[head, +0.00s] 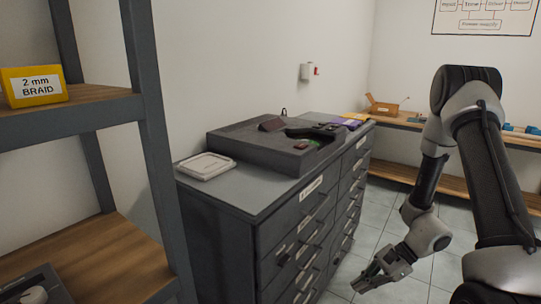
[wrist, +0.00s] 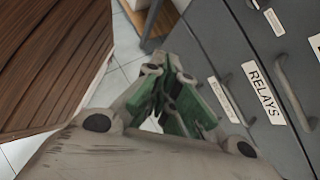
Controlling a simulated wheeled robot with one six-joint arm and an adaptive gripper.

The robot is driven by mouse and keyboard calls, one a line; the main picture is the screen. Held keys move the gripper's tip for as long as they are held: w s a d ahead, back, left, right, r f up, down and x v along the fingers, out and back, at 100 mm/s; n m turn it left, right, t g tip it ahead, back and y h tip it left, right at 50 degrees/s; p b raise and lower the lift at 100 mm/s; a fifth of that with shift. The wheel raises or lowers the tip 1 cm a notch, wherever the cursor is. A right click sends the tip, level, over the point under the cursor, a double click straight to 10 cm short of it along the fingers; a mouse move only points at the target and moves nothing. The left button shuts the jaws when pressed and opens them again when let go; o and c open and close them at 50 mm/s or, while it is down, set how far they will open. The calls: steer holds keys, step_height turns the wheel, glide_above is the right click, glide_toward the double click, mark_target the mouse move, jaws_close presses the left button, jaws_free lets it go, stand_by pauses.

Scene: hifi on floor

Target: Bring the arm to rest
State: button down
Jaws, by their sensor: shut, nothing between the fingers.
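My gripper (head: 372,279) hangs low at the end of my arm, in front of the drawer side of a dark grey cabinet (head: 275,222) in the head view. It points down and to the left, above the tiled floor. In the wrist view my gripper (wrist: 178,88) has its green-padded fingers drawn together, with nothing seen between them. In the wrist view the cabinet's drawer labelled RELAYS (wrist: 265,92) is to the right of the fingers. I cannot tell the exact gap between the fingers and the drawer handles.
A shelf rack (head: 150,130) with a yellow box (head: 34,86) stands at the left. On the cabinet lie a grey case (head: 207,166) and a dark tray (head: 250,148) with items. A wooden bench (head: 400,122) is at the back. Tiled floor (head: 358,245) is open beside the cabinet.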

steer(key=s+d+r+n+t+h, duration=0.1)
steer(key=s+d+r+n+h, duration=0.2)
steer(key=r, duration=0.9)
steer(key=s+d+r+n+t+h, duration=0.2)
steer(key=s+r+n, duration=0.4)
steer(key=r, duration=0.6)
steer(key=s+d+r+n+t+h, duration=0.2)
steer(key=s+d+r+n+h, duration=0.2)
steer(key=r, duration=0.8)
steer(key=shift+s+d+r+n, duration=0.3)
steer(key=shift+s+d+n, duration=0.3)
steer(key=shift+n, duration=0.6)
